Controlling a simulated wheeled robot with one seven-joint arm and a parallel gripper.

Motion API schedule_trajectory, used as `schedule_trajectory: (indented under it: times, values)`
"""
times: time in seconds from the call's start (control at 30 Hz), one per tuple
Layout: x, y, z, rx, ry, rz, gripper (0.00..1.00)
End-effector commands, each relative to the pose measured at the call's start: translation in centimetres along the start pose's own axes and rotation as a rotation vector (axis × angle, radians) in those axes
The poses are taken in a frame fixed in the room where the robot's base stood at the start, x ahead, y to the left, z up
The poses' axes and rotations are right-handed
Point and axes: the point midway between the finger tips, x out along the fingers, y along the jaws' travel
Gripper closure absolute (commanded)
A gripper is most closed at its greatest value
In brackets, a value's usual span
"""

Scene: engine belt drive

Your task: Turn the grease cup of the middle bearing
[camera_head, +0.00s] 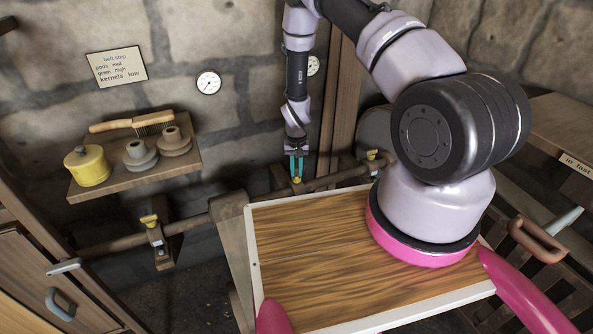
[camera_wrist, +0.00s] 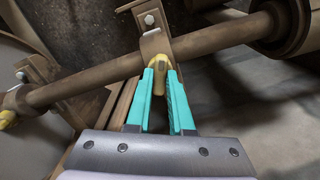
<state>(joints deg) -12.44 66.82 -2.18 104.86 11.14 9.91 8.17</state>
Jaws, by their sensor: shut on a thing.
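The middle bearing's yellow grease cup (camera_head: 297,180) shows at the tips of my gripper (camera_head: 296,166) in the head view. In the wrist view the yellow cup (camera_wrist: 156,61) sits on a bracket strap around the shaft. The teal fingers of my gripper (camera_wrist: 160,73) are shut on the cup from both sides, and they partly hide it. The brown shaft (camera_wrist: 90,84) runs through the bearing (camera_wrist: 152,40). Another bearing with a yellow cup (camera_head: 149,220) stands at the left in the head view, and one more cup (camera_head: 372,154) is at the right.
A wood-topped tray (camera_head: 320,255) lies in front of the shaft. A pulley (camera_wrist: 290,25) is at the wrist view's upper right.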

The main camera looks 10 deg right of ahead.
Motion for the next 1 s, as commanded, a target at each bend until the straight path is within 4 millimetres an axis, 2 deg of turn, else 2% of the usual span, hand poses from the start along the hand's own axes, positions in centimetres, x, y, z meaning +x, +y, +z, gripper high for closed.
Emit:
schedule_trajectory:
  times: [1.0]
  values:
    - [-0.06,-0.04,-0.08,0.933,0.002,-0.001,1.00]
